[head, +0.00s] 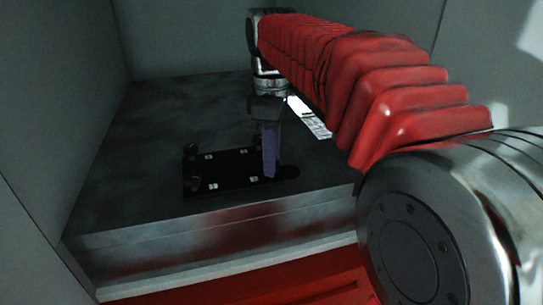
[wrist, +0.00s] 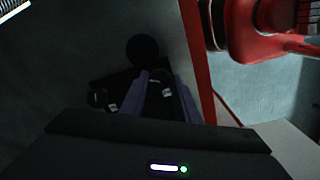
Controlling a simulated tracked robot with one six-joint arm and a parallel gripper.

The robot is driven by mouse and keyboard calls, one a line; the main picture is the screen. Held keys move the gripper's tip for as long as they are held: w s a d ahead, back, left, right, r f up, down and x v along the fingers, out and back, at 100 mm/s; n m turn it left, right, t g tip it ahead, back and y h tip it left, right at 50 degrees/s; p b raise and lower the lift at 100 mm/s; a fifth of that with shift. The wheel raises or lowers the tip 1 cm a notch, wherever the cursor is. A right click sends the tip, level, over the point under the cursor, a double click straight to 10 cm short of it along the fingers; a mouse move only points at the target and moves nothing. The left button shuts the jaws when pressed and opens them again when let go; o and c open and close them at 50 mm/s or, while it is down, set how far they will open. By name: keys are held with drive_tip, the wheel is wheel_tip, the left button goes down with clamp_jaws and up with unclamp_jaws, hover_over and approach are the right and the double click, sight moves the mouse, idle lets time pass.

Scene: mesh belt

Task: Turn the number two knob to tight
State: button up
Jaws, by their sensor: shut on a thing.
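A black panel (head: 228,172) with several small white labels lies on the grey block's top. Dark knobs stand at its left end, one at the back (head: 190,152) and one at the front (head: 191,184). My gripper (head: 269,174) points down at the panel's right end, its purple fingers shut on a black knob (wrist: 160,102), which shows between them in the wrist view. In that view a round black knob (wrist: 142,50) lies beyond the fingers and another dark knob (wrist: 99,98) to their left. I cannot read the numbers or the tight mark.
The grey block (head: 150,125) has bare room left of and behind the panel. Grey walls (head: 180,35) enclose it at the back and left. A bright slotted piece (head: 310,118) lies just right of my gripper. A red surface (head: 250,290) lies in front.

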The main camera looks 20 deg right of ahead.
drive_tip(key=shift+m, duration=0.3)
drive_tip(key=m, duration=0.8)
drive_tip(key=shift+m, duration=0.4)
drive_tip(key=m, duration=0.4)
drive_tip(key=shift+m, duration=0.3)
drive_tip(key=m, duration=0.4)
drive_tip(key=shift+m, duration=0.3)
drive_tip(key=o, duration=1)
drive_tip(key=shift+o, duration=0.2)
